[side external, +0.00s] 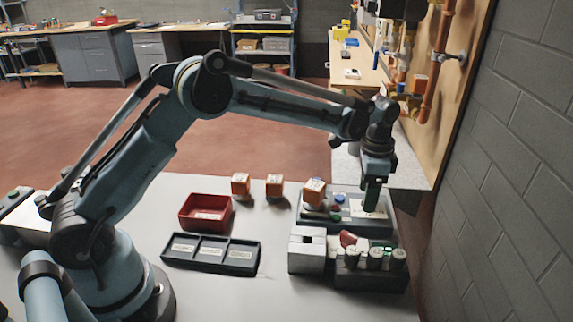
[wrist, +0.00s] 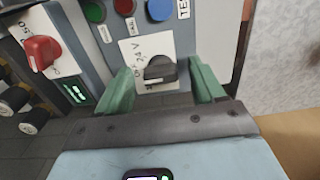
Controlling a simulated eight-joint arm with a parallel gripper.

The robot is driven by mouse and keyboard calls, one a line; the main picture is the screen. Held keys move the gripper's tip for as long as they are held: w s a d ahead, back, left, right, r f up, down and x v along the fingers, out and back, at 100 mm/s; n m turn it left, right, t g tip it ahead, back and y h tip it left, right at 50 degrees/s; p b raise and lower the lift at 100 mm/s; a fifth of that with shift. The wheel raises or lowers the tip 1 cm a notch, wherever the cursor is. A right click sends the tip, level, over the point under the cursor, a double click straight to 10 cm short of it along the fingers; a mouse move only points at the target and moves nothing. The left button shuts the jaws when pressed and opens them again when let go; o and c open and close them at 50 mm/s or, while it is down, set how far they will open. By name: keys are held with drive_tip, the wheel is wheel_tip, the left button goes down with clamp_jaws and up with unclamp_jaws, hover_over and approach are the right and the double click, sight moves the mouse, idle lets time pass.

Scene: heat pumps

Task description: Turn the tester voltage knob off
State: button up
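The tester (side external: 345,222) is a grey box on the table, with a row of green, red and blue buttons. Its black voltage knob (wrist: 160,69) sits on a white label marked OFF and 24 V in the wrist view. The knob's pointer lies roughly sideways; I cannot tell its exact setting. My gripper (wrist: 164,82) is open, with one green finger on each side of the knob and visible gaps between. In the side view my gripper (side external: 371,196) points down over the tester's right part and hides the knob.
A red knob (wrist: 42,52) on a neighbouring unit is left of the tester. Orange cubes (side external: 274,186), a red bin (side external: 206,212) and a dark tray (side external: 211,253) are left. Pipes and a wall are right.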

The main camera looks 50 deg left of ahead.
drive_tip(key=shift+r, duration=0.1)
wheel_tip(320, 180, up, 12)
idle(0.6)
drive_tip(key=s+a+r+n+t, duration=0.2)
drive_tip(key=s+a, duration=0.1)
drive_tip(key=s, duration=0.3)
drive_tip(key=s+a+r+n+t, duration=0.2)
drive_tip(key=s+n, duration=0.1)
drive_tip(key=s, duration=0.3)
drive_tip(key=s+a+f+n+t, duration=0.3)
drive_tip(key=s+f, duration=0.3)
drive_tip(key=s, duration=0.5)
drive_tip(key=shift+f+n, duration=0.35)
drive_tip(key=shift+n, duration=0.15)
